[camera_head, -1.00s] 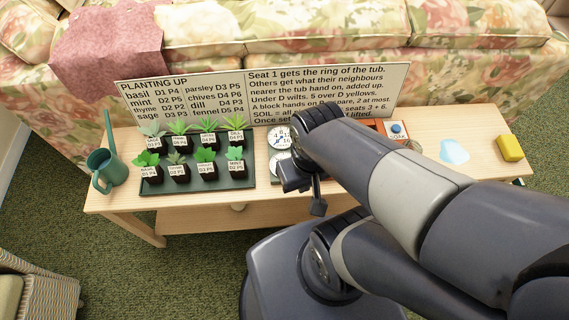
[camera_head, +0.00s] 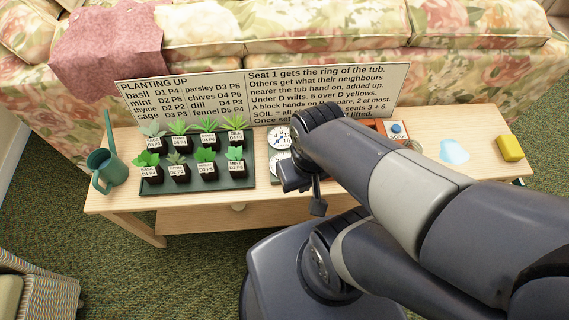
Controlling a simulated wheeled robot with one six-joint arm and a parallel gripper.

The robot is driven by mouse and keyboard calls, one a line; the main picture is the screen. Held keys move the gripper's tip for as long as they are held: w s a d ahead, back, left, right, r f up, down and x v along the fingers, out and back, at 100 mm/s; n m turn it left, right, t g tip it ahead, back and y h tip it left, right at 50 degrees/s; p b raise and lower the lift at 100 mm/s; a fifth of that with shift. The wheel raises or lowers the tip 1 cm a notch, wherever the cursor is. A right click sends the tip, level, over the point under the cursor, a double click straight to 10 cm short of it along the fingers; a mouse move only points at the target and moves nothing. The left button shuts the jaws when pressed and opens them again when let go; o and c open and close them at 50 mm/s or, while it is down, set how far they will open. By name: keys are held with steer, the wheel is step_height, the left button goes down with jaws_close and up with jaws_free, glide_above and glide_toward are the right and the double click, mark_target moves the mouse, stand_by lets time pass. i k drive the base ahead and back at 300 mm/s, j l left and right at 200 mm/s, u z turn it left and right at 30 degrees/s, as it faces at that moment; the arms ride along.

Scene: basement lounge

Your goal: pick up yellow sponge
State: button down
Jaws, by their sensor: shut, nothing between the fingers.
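The yellow sponge (camera_head: 510,147) lies at the right end of the light wooden table (camera_head: 478,124), near its right edge. My gripper (camera_head: 317,207) is at the middle of the table's front edge, well to the left of the sponge. It points downward, its fingers look together, and nothing shows in them. My arm hides part of the table's middle.
A dark green tray (camera_head: 205,186) holds several labelled seedlings. A green watering can (camera_head: 104,168) stands at the left end. White dials (camera_head: 279,138), a red box with a blue button (camera_head: 396,131) and a pale blue puddle-like patch (camera_head: 454,151) are nearby. A text board (camera_head: 185,102) stands behind.

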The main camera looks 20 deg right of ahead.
mark_target(511, 151)
steer(key=z, duration=2.5)
